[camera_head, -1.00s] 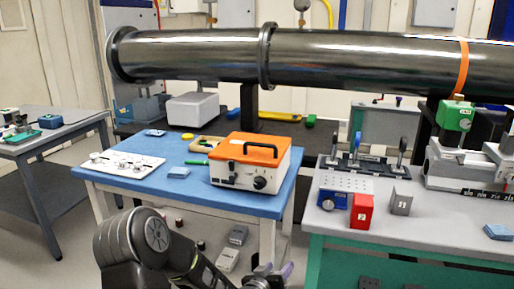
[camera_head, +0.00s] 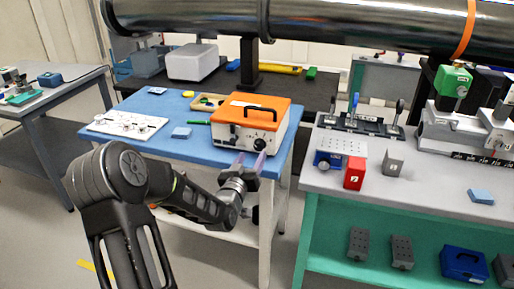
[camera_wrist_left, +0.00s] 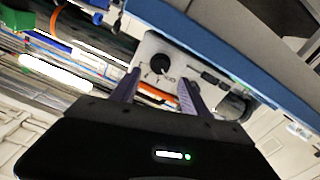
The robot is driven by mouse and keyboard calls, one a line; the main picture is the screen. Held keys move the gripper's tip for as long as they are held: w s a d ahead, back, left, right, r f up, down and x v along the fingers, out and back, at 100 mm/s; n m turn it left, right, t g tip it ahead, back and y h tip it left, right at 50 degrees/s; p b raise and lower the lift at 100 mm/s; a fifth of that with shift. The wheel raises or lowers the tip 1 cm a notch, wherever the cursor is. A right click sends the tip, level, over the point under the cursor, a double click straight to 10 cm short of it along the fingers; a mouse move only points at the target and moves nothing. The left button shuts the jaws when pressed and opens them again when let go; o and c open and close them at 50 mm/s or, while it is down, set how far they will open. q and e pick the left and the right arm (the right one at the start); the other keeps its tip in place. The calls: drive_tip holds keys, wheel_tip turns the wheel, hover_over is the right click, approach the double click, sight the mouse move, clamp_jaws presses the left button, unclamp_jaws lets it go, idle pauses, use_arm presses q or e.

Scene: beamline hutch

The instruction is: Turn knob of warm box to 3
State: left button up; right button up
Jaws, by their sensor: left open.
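The warm box (camera_head: 229,137) is white with an orange lid (camera_head: 252,111) and stands at the front right of the blue table. Its round black knob (camera_head: 258,143) is on the front face, on the right side. The knob also shows in the left wrist view (camera_wrist_left: 160,64), with small marks around it that are too small to read. My left gripper (camera_head: 250,160) is open and empty, with its purple fingers pointing at the box front just below the knob. In the wrist view the knob appears between the fingertips, apparently untouched. My right gripper is out of view.
A grey bench (camera_head: 430,185) to the right carries a red block (camera_head: 355,173). A large pipe (camera_head: 350,20) crosses above.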

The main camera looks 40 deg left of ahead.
sight(258, 147)
use_arm(q)
drive_tip(key=x, duration=0.6)
drive_tip(key=shift+w+p, duration=0.1)
drive_tip(key=shift+p, duration=0.3)
drive_tip(key=shift+a, duration=0.1)
clamp_jaws()
